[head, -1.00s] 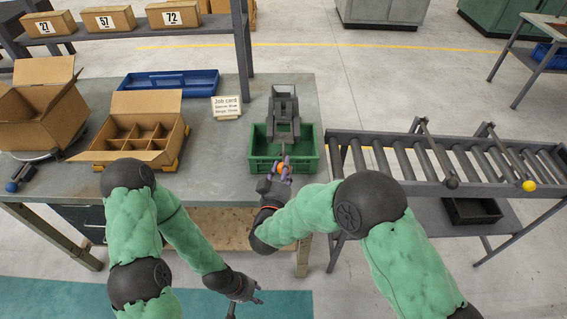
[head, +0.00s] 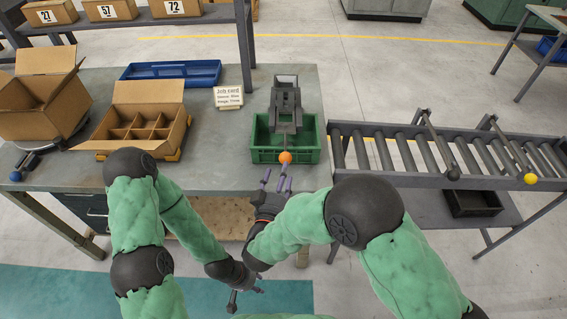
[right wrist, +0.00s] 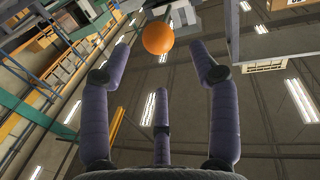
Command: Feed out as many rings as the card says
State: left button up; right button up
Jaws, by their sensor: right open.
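A dark grey dispenser (head: 285,100) stands at the back of a green crate (head: 268,157) on the bench. Its lever ends in an orange ball (head: 285,157) over the crate's front edge. A white job card (head: 228,97) stands left of it; its last word looks like "Three", the rest is too small to read surely. My right gripper (head: 277,184) is open and empty, just in front of the ball. In the right wrist view the ball (right wrist: 158,38) is beyond the open fingertips, apart from them. My left gripper (head: 250,289) hangs low before the bench; its fingers are unclear. No rings are discernible.
On the bench are a divided cardboard box (head: 135,128), an open carton (head: 38,100) and a blue tray (head: 170,73). A roller conveyor (head: 440,155) is at right, with a black bin (head: 472,203) below. Numbered boxes (head: 110,10) stand on the back shelf.

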jog(key=shift+s+a, duration=0.25)
jog(key=shift+s, duration=1.05)
jog(key=shift+s+a, duration=0.25)
jog(key=shift+s, duration=1)
